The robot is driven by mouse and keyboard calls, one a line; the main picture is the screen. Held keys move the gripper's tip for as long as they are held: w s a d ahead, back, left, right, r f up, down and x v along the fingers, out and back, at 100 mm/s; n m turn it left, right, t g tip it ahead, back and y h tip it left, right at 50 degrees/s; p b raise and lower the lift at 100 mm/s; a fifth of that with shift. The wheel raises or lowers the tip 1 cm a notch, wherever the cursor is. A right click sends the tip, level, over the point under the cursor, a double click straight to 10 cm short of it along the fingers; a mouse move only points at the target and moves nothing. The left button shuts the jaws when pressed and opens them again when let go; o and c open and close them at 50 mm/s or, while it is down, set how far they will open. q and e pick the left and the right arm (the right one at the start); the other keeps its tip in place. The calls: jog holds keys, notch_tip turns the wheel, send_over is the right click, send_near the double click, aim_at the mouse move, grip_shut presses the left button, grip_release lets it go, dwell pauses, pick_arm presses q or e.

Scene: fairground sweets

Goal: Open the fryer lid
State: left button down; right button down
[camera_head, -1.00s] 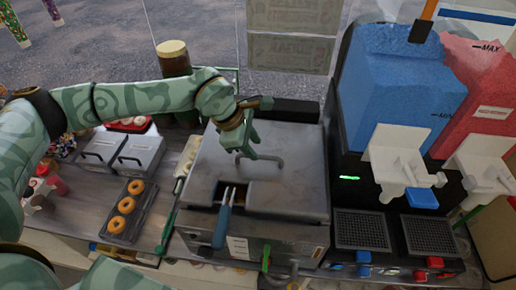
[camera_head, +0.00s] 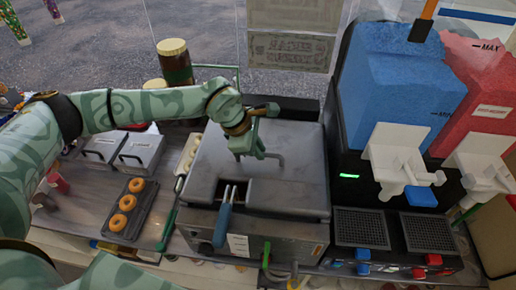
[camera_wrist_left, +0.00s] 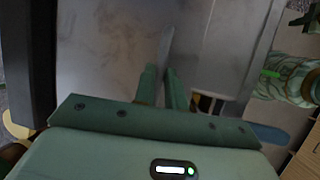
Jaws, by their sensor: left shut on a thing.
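The fryer (camera_head: 283,241) stands in the middle of the counter. Its flat grey metal lid (camera_head: 293,190) lies down over it, with no clear gap showing. My left gripper (camera_head: 253,153) is over the lid's far half, shut on the lid handle (camera_head: 279,158). The gripper hides part of this handle. In the left wrist view, the two green fingers (camera_wrist_left: 163,84) close around the thin handle (camera_wrist_left: 166,47), with the lid surface (camera_wrist_left: 110,60) behind. My right gripper is in neither view now.
A blue-handled basket (camera_head: 223,222) sticks out through the lid's front notch. A slush machine (camera_head: 345,165) with blue and red tanks stands close on the right. A doughnut tray (camera_head: 108,226), grey bins (camera_head: 140,152) and a brown jar (camera_head: 175,66) stand left.

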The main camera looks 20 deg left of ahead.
pick_arm(q)
jog(key=w+a+r+g, duration=0.1)
jog(key=w+r+g, duration=0.1)
jog(key=w+r, duration=0.5)
jog(key=shift+w+a+r+n+p, duration=0.3)
jog(key=shift+w+a+r+p, duration=0.15)
jog(key=shift+r, duration=1.05)
jog(key=shift+s, duration=0.1)
